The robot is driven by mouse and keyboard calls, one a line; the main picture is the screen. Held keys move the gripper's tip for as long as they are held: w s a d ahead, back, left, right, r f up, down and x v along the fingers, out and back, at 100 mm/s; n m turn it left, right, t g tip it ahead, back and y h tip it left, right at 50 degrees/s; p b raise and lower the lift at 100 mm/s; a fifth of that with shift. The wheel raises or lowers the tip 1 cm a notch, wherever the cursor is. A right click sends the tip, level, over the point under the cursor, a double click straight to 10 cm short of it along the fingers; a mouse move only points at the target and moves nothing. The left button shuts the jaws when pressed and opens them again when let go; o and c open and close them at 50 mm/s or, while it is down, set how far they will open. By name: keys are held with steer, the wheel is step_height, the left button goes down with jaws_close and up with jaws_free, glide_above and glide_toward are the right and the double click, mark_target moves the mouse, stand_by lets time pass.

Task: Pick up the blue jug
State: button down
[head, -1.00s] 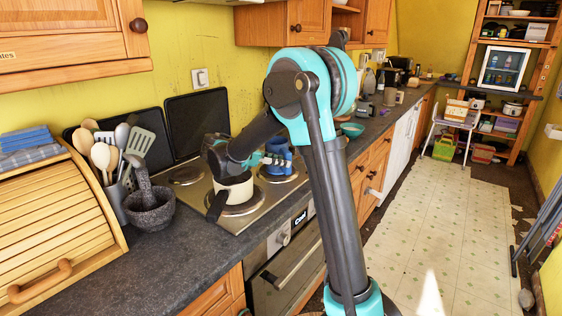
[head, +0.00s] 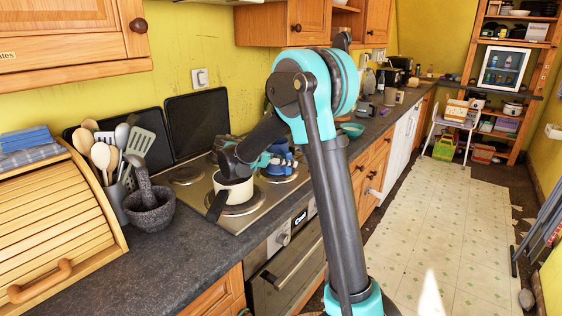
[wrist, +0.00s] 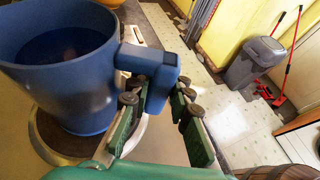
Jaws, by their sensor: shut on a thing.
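The blue jug (wrist: 75,80) fills the left of the wrist view, upright, with its open top facing up and its handle reaching right. My gripper (wrist: 160,98) has its green fingers on either side of that handle and is shut on it. The jug's base is over a round hob plate; I cannot tell whether it touches. In the head view the jug (head: 281,166) shows behind the cream pan, partly hidden by my gripper and arm.
A cream pan (head: 235,190) with a dark handle stands on the front hob plate (head: 245,207), close by my wrist. A stone mortar (head: 150,213) and a utensil pot stand to the left. The worktop's front edge and the open floor (head: 445,240) lie to the right.

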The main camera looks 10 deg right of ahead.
steer(key=shift+r, duration=0.15)
step_height(320, 180, up, 20)
stand_by(0.7)
stand_by(0.6)
